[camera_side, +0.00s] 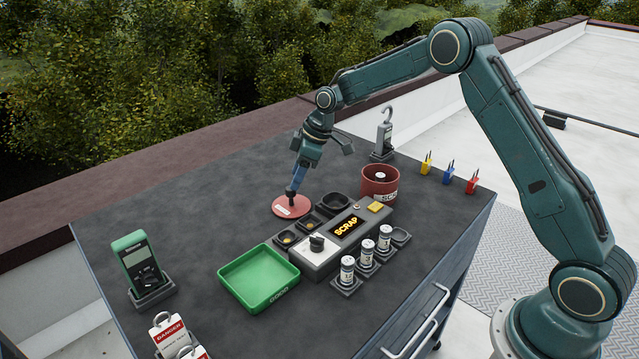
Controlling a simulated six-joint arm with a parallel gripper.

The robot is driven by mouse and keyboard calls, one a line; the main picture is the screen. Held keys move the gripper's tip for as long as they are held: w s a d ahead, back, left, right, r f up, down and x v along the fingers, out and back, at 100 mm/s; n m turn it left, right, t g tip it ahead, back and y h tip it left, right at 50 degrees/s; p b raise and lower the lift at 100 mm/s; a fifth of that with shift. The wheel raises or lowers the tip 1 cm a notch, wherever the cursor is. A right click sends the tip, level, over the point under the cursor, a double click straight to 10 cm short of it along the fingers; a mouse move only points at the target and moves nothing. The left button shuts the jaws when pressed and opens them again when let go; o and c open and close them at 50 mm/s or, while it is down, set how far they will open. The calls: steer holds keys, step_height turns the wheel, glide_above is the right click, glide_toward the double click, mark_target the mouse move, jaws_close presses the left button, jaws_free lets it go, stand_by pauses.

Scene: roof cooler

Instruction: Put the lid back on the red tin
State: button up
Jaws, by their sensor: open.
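The round red lid (281,209), with a pale label, lies flat on the table to the left, behind the console. My gripper (298,178) is open and points down at the lid from above. A blue and dark part reaches down to the dark knob near the lid's middle. Whether it touches the knob, I cannot tell.
The console (318,262) with a SCRAP display stands between a green tray (234,273) and several small jars in holders (366,255). A dark round bowl (334,203) lies between lid and tin. A green meter (138,262) stands at left. The table's back left is clear.

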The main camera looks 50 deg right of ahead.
mark_target(288, 194)
steer(key=shift+x, duration=1)
steer(key=shift+f, duration=0.15)
steer(key=shift+x, duration=2.4)
steer(key=shift+c, duration=0.4)
jaws_close()
